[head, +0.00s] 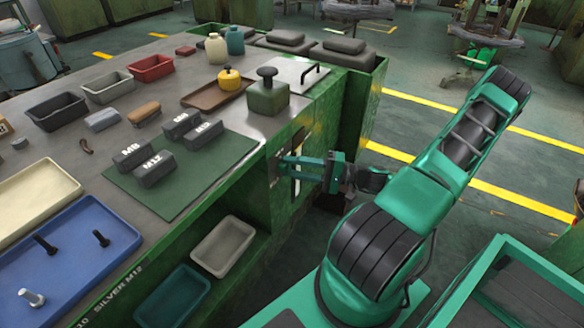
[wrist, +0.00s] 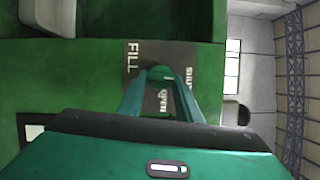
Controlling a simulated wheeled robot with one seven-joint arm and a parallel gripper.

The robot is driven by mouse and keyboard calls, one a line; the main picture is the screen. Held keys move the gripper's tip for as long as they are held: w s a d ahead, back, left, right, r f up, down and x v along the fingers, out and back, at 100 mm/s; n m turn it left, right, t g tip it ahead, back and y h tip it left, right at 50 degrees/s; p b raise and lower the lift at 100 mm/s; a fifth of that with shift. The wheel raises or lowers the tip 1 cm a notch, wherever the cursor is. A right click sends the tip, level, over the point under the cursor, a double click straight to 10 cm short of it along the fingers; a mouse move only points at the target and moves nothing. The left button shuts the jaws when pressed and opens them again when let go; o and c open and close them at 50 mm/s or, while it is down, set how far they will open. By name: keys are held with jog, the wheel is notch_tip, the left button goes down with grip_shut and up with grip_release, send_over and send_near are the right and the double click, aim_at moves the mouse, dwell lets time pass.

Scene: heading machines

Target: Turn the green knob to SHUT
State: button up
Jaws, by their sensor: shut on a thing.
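The green knob (wrist: 161,72) sits on a dark plate on the green front panel. The plate carries the words FILL (wrist: 131,58), SHUT (wrist: 189,79) and OPEN (wrist: 163,99), turned sideways in the wrist view. My gripper (wrist: 160,82) reaches straight at the panel, and its two teal fingers are shut on the knob from both sides. In the head view my gripper (head: 279,164) is at the bench's right side face and its fingertips meet the panel. The knob is mostly hidden there. I cannot tell which word the knob points to.
The bench top (head: 262,135) above my gripper holds a green mat (head: 205,178) with dark labelled blocks, a green box with a black handle (head: 268,92) and several trays. Open bins (head: 224,246) stand on a shelf below left. The floor (head: 440,130) to the right is mostly free.

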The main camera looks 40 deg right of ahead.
jog(key=shift+n, duration=0.4)
jog(key=o, duration=1)
jog(key=shift+o, duration=0.2)
jog(key=shift+s+d, duration=0.1)
jog(key=v, duration=1)
jog(key=shift+s+d, duration=0.15)
jog(key=shift+d, duration=0.1)
jog(key=shift+a+r, duration=0.1)
